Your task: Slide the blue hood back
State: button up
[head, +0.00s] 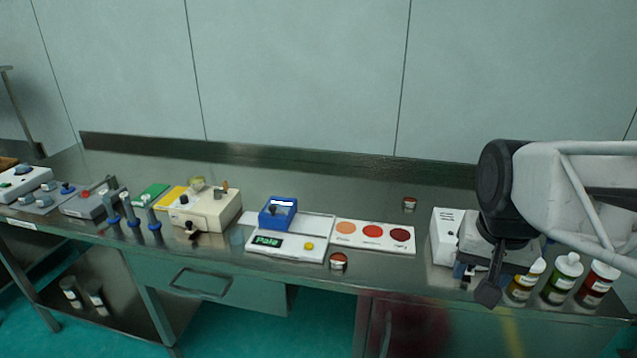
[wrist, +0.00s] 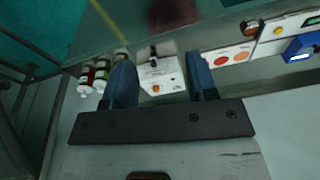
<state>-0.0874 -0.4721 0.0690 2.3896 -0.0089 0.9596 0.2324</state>
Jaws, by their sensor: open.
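The blue hood (head: 278,212) is a small box-like cover at the left part of a white device (head: 287,250) with a green display reading "Pale" and a yellow button. A white plate extends to the right of the hood. In the wrist view the blue hood (wrist: 301,47) shows at the right edge, partly cut off. My gripper (head: 487,283) is at the right of the bench, far from the hood, above and in front of a white box. In the wrist view my gripper (wrist: 161,75) has its two fingers wide apart with nothing held between them.
A card with three coloured discs (head: 374,236) lies right of the device. Small jars stand before (head: 338,262) and behind (head: 409,204) it. The white box (head: 444,236) and bottles (head: 562,278) are near my gripper. A beige machine (head: 207,209) stands to the left.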

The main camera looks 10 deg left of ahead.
jog(key=w+a+r+m, duration=0.2)
jog(key=w+a, duration=0.7)
jog(key=w, duration=0.4)
jog(key=m+g, duration=0.2)
jog(key=m, duration=0.3)
send_over(272, 207)
jog(key=f, duration=1.1)
jog(key=shift+d+f, duration=0.3)
jog(key=shift+d, duration=0.1)
jog(key=shift+w+a+f, duration=0.1)
jog(key=shift+a+f, duration=0.1)
jog(key=shift+a, duration=0.25)
jog(key=shift+f, duration=0.1)
jog(key=shift+f, duration=3.8)
